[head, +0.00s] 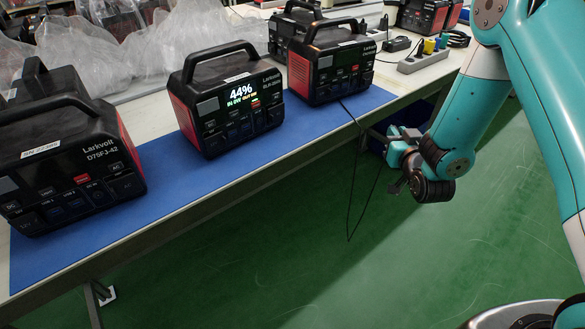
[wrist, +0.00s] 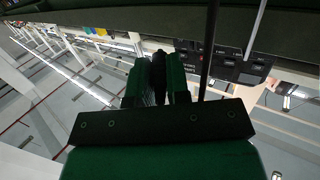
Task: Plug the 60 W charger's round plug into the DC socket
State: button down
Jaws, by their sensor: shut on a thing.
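My gripper (head: 391,141) is in front of the table's edge, below table height in the head view. In the wrist view its green fingers (wrist: 158,80) are shut on a dark thing, apparently the round plug (wrist: 159,70). A thin black cable (head: 352,190) hangs in a loop between the mat's edge and my gripper. The middle power station (head: 232,100) shows 44% on its lit screen. A second station (head: 328,66) stands right of it and a third, marked D75FJ-42 (head: 62,160), at left. I cannot make out which opening is the DC socket. The plug is apart from every station.
The stations stand on a blue mat (head: 180,195) on a pale table. A charger brick (head: 396,44) and a power strip (head: 424,60) with coloured plugs lie at the back right. Clear plastic bags (head: 85,50) lie behind. The green floor (head: 300,260) before the table is mostly clear.

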jog(key=shift+t+b, duration=0.5)
jog(key=shift+b, duration=0.35)
jog(key=s+a+r+n+y, duration=0.25)
jog(key=a+y, duration=0.25)
jog(key=a, duration=0.8)
jog(key=n+g+y, duration=0.3)
jog(key=n+y, duration=0.2)
jog(key=y, duration=0.1)
send_near(260, 121)
jog(key=p+x, duration=0.1)
jog(key=p, duration=0.1)
jog(key=p+x, duration=0.3)
jog(key=p, duration=0.1)
jog(key=shift+w+a+r, duration=0.1)
jog(key=shift+a+r, duration=0.05)
jog(key=shift+r, duration=0.2)
jog(key=shift+w+a+p, duration=0.15)
jog(key=shift+p, duration=0.2)
jog(key=shift+f, duration=0.2)
jog(key=shift+w, duration=0.1)
jog(key=shift+p+x, duration=0.8)
jog(key=shift+p, duration=1.05)
